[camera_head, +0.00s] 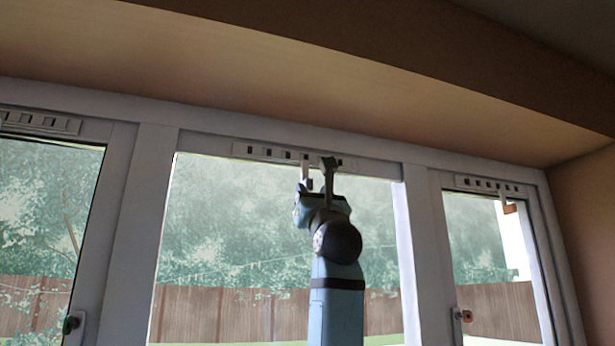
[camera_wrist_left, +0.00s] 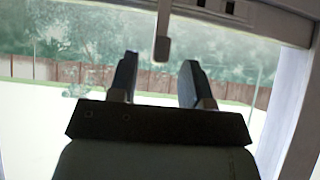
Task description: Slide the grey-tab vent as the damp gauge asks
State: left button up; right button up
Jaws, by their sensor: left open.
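The middle window's vent (camera_head: 268,153) is a pale strip with dark slots in the top frame. A light grey tab (camera_head: 305,166) hangs from it; it also shows in the left wrist view (camera_wrist_left: 162,48), ending in a grey block. My left gripper (camera_head: 318,174) is open just below this vent. Parts of the vent are hidden behind the gripper. I see no damp gauge. My right gripper is not in view.
The right window's vent (camera_head: 470,183) has an orange-brown tab (camera_head: 508,208). Another vent (camera_head: 40,122) is at the left window. Window handles show at the left (camera_head: 72,324) and right (camera_head: 464,315). A ceiling slope (camera_head: 300,95) runs above the frame.

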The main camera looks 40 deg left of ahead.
aim_at(310, 190)
pick_arm(q)
jog(key=p+x, duration=0.1)
jog(key=x, duration=0.3)
jog(key=shift+d+r, duration=0.1)
jog(key=shift+d, duration=0.05)
jog(key=shift+w+a+r, duration=0.1)
jog(key=shift+a+r, duration=0.05)
jog(key=shift+a, duration=0.15)
